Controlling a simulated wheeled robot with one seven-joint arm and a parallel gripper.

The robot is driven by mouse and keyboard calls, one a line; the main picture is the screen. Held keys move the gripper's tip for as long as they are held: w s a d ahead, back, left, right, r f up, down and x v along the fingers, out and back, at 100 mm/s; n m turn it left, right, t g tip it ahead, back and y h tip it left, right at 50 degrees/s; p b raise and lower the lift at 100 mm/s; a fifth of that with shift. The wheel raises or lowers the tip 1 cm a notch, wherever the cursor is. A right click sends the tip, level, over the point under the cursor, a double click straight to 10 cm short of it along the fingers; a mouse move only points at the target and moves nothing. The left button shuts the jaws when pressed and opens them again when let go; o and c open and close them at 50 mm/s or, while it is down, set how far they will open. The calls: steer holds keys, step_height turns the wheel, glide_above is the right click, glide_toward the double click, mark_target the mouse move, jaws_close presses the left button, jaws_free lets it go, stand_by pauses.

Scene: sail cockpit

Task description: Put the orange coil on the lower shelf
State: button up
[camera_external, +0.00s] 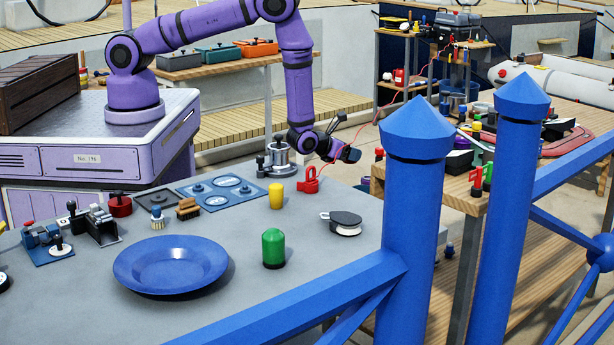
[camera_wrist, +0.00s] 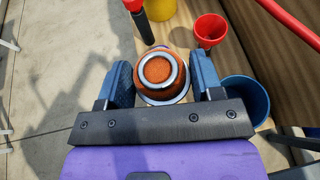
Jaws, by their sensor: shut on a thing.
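My gripper (camera_external: 345,150) hangs at the end of the purple arm, beyond the far edge of the grey worktop. In the wrist view my gripper (camera_wrist: 162,80) has its two blue-grey fingers shut on a round orange thing with a silvery ring, which looks like the orange coil (camera_wrist: 158,70). I cannot make out the coil in the external view. A lower wooden shelf (camera_external: 520,265) shows under the wooden table at the right, partly behind blue posts. A shelf stand at the back also has wooden levels (camera_external: 395,82). I cannot tell which is meant.
In the wrist view, a red cup (camera_wrist: 209,30) and a blue bucket (camera_wrist: 246,101) lie ahead and right, with concrete floor (camera_wrist: 60,90) at left. A red rope (camera_wrist: 290,22) crosses the top right. Blue posts (camera_external: 415,190) stand before the right-hand table.

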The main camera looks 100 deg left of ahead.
step_height(320, 180, down, 12)
steer(key=shift+r, duration=0.15)
stand_by(0.5)
steer(key=o, duration=1)
